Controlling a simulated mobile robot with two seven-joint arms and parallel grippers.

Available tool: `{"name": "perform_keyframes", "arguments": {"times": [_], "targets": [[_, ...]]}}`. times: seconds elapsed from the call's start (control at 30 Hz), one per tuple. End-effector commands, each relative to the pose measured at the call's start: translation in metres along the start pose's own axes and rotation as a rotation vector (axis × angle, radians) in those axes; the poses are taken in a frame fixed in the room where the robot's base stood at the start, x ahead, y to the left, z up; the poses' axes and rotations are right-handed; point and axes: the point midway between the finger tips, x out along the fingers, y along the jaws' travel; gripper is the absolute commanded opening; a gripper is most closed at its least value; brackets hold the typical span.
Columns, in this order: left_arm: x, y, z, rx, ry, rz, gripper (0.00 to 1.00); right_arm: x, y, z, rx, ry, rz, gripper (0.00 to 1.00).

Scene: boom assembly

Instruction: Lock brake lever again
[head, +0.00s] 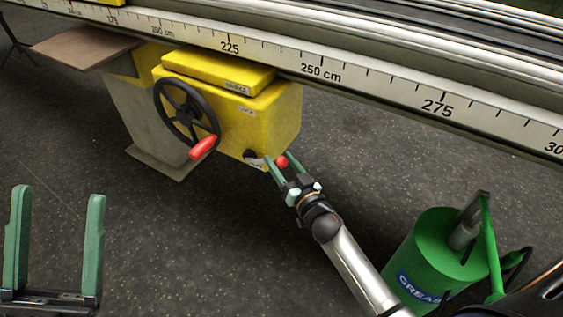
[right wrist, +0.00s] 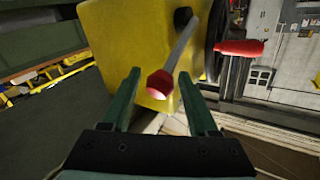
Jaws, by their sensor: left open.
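The brake lever is a thin grey rod (right wrist: 182,45) with a red knob (head: 281,161) at its end, on the lower front of the yellow housing (head: 268,115). In the right wrist view the rod runs down from a black pivot (right wrist: 183,17) to the red knob (right wrist: 160,84). My right gripper (head: 281,159) is open, with its green fingers on either side of the knob and gaps visible beside it. I cannot tell how deep the knob sits between them. My left gripper (head: 58,194) is open and empty at the lower left, far from the lever.
A black handwheel (head: 187,112) with a red handle (head: 203,148) is left of the lever. A long ruler beam (head: 380,85) crosses above. A green grease can (head: 435,260) stands at lower right. Open floor (head: 190,240) lies between the grippers.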

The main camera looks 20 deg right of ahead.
Motion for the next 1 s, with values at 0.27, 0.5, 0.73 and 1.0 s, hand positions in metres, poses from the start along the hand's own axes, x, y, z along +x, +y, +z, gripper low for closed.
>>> {"name": "perform_keyframes", "arguments": {"times": [0.27, 0.5, 0.73, 1.0], "targets": [[-0.0001, 0.0008, -0.0001, 0.002, 0.001, 0.005, 0.71, -0.0003, 0.0, 0.0, 0.0, 0.0, 0.0, 0.27], [-0.0002, 0.001, -0.0002, 0.003, 0.001, 0.007, 0.71, -0.0003, 0.0, 0.0001, 0.0, 0.0, 0.0, 0.0], [-0.0002, 0.0009, -0.0003, 0.003, 0.002, 0.007, 0.71, -0.0004, -0.0001, 0.0001, 0.0, 0.0, 0.0, 0.0], [-0.0001, 0.0007, -0.0003, 0.003, 0.002, 0.006, 0.71, -0.0004, -0.0001, 0.0002, 0.0, 0.0, 0.0, 0.0]]}}
